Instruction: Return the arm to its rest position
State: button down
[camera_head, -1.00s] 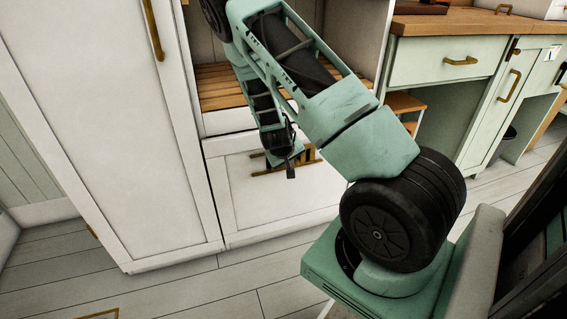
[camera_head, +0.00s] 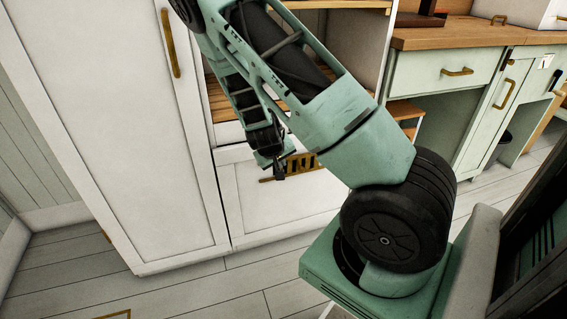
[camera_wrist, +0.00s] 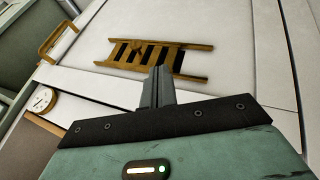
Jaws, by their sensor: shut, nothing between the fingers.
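My green and black arm spans the middle of the head view, with its forearm bent down in front of the white cabinet. My gripper (camera_head: 279,172) hangs at the lower end of the forearm, in front of the white drawer (camera_head: 285,205) and its brass handle (camera_head: 306,163). In the wrist view my gripper (camera_wrist: 157,88) shows its two fingers together, with nothing between them. The brass slatted handle (camera_wrist: 150,57) lies just beyond the fingertips in that view. I cannot tell the exact gap between them.
A tall white door (camera_head: 110,130) stands left of my arm. Wooden shelf slats (camera_head: 222,98) sit behind my forearm. A green cabinet with a wooden countertop (camera_head: 460,36) stands at the right. A round clock (camera_wrist: 42,100) shows in the wrist view.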

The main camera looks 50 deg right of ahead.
jog(key=shift+s+a+r, duration=0.15)
jog(key=shift+a+r, duration=0.25)
jog(key=shift+r, duration=0.15)
jog(key=a+r+n+y, duration=0.2)
jog(key=a+r+y, duration=0.1)
jog(key=a, duration=0.8)
jog(key=a+r+n+y, duration=0.1)
jog(key=a+r+y, duration=0.15)
jog(key=a, duration=0.85)
jog(key=s+a+r+n+g+y, duration=0.1)
jog(key=s+a+r+n, duration=0.2)
jog(key=s+a+r, duration=0.35)
jog(key=s+a+r+n+y, duration=0.2)
jog(key=s+a+r+n, duration=0.15)
jog(key=a, duration=0.65)
jog(key=s+a+r+n+g+h, duration=0.1)
jog(key=s+a+r+n, duration=0.2)
jog(key=s, duration=0.8)
notch_tip(320, 180, up, 25)
jog(key=p, duration=2.4)
jog(key=shift+d, duration=0.4)
